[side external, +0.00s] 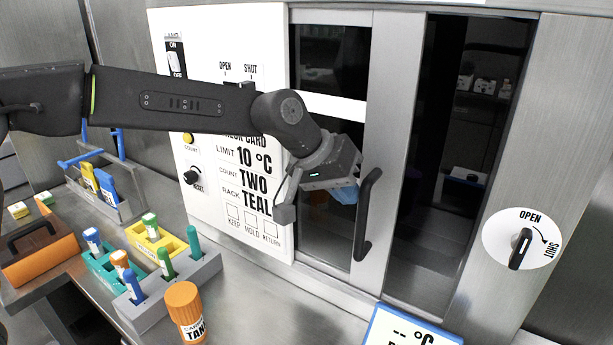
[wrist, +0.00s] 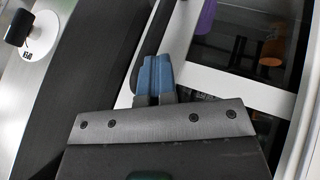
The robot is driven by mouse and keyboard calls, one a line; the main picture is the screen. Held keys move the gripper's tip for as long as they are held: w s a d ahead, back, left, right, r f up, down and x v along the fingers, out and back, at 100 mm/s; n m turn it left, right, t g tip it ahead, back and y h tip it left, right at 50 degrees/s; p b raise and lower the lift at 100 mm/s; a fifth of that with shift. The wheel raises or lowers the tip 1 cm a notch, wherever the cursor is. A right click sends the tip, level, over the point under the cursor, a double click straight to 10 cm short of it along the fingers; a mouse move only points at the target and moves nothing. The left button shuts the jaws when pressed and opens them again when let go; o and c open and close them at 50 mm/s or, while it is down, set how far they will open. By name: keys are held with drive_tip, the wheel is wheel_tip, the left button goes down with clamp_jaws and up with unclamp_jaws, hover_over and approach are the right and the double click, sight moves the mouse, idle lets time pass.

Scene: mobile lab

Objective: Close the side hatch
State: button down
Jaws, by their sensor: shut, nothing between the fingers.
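The side hatch is a sliding glass door with a pale metal frame (side external: 377,95) and a black vertical bar handle (side external: 368,215). It stands at the left of its opening (side external: 440,190), and a wide dark gap shows to its right. My gripper (side external: 346,192) is shut and empty, its blue fingertips in front of the glass just left of the handle. In the wrist view the shut blue fingertips (wrist: 155,76) lie close beside the dark handle (wrist: 155,40). I cannot tell whether they touch it.
A round OPEN/SHUT dial (side external: 521,240) with a black knob is right of the opening. A white control panel (side external: 215,60) is left of the hatch. A tube rack (side external: 205,275), an orange jar (side external: 186,312) and a display (side external: 410,328) stand below, in front of the wall.

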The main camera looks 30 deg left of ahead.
drive_tip(key=d, duration=1.3)
drive_tip(key=shift+d, duration=0.25)
drive_tip(key=shift+s, duration=0.1)
drive_tip(key=s+a+r+y, duration=0.1)
drive_tip(key=s+a+r, duration=0.3)
drive_tip(key=a, duration=0.5)
drive_tip(key=s+a+r, duration=0.5)
drive_tip(key=a, duration=0.3)
drive_tip(key=s+a+f+y, duration=0.2)
drive_tip(key=s+a+f, duration=0.3)
drive_tip(key=s+a, duration=0.4)
drive_tip(key=s+a+f+m+y, duration=0.1)
drive_tip(key=s+a+f, duration=0.5)
drive_tip(key=s+a, duration=0.3)
drive_tip(key=shift+s+a+f+y, duration=0.3)
drive_tip(key=shift+s+a+y, duration=0.1)
drive_tip(key=shift+s, duration=0.2)
